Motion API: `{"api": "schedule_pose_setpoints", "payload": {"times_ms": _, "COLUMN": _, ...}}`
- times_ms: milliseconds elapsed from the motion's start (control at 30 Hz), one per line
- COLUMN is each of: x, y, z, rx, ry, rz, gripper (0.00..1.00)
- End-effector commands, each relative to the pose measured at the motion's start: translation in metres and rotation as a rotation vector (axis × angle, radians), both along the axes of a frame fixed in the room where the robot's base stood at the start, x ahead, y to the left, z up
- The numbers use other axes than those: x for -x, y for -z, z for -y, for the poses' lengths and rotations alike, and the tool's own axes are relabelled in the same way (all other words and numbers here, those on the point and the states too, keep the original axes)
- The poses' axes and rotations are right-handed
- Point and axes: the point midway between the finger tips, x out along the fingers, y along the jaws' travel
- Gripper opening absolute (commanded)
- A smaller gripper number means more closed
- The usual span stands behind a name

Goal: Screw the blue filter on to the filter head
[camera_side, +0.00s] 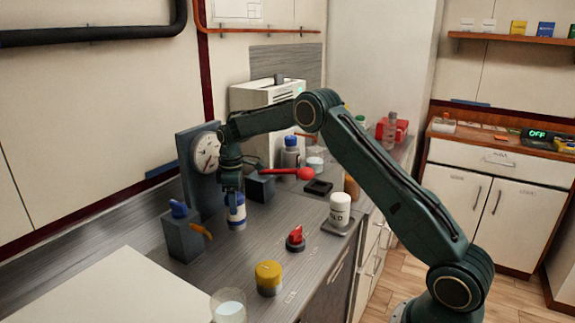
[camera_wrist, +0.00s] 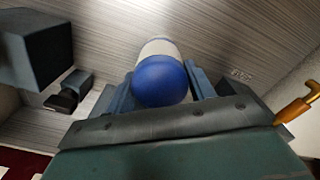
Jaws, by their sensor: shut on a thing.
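The blue filter (camera_side: 237,215), a white cylinder with a blue domed end, is upright under my gripper (camera_side: 233,190) in the side view. In the wrist view the blue end (camera_wrist: 160,82) sits between the two fingers of my gripper (camera_wrist: 163,85), which are shut on it. I cannot tell whether its lower end touches the counter. A dark block (camera_side: 260,187) stands right of the filter; it shows at upper left in the wrist view (camera_wrist: 30,45). A grey block (camera_side: 182,238) with a blue top and orange lever stands to the left. I cannot tell which is the filter head.
A gauge panel (camera_side: 190,175) stands behind my gripper. A white canister (camera_side: 340,210), a red knob (camera_side: 296,238), a yellow-topped jar (camera_side: 268,278) and a glass (camera_side: 228,308) stand toward the front. A red-ended lever (camera_side: 298,173) juts out at right. Counter between them is bare.

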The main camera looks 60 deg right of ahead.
Motion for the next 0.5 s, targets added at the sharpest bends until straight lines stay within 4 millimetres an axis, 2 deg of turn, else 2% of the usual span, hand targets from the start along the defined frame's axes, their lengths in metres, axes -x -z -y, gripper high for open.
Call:
{"api": "schedule_pose_setpoints", "payload": {"times_ms": 300, "x": 0.0, "y": -0.0006, "z": 0.0004, "rx": 0.001, "ry": 0.247, "rz": 0.001, "gripper": 0.32}}
{"api": "schedule_pose_setpoints", "payload": {"times_ms": 500, "x": 0.0001, "y": -0.0007, "z": 0.0004, "rx": 0.001, "ry": 0.321, "rz": 0.001, "gripper": 0.32}}
